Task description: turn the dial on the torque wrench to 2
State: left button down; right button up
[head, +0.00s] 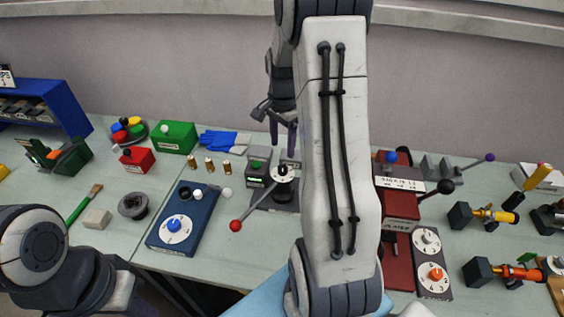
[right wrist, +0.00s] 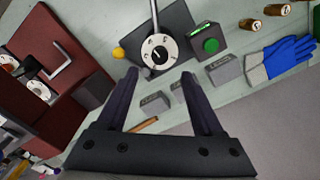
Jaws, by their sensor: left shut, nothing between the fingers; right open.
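I cannot tell for sure which item is the torque wrench. Tools with a yellow handle (head: 490,214) and an orange handle (head: 511,272) sit in dark blocks at the right, their markings too small to read. A round white dial with a dark centre (head: 283,174) stands on a dark base at mid-table; it also shows in the right wrist view (right wrist: 159,50), its numbers unreadable. My right gripper (head: 282,143) is open and empty, behind this dial; its fingers (right wrist: 160,78) point toward it in the right wrist view. My left arm is at lower left, its gripper not seen.
A blue box with a blue-knobbed dial (head: 173,225) is at left. A red press (head: 397,260) with two white dials is right of centre. A red-ball lever (head: 236,225) reaches forward at mid-table. Blue gloves (head: 217,139) lie near the wall. My right arm hides the middle.

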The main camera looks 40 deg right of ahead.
aim_at(282, 168)
notch_tip(282, 168, down, 8)
jog(key=shift+f+p, duration=0.25)
jog(key=shift+p, duration=0.55)
grip_shut()
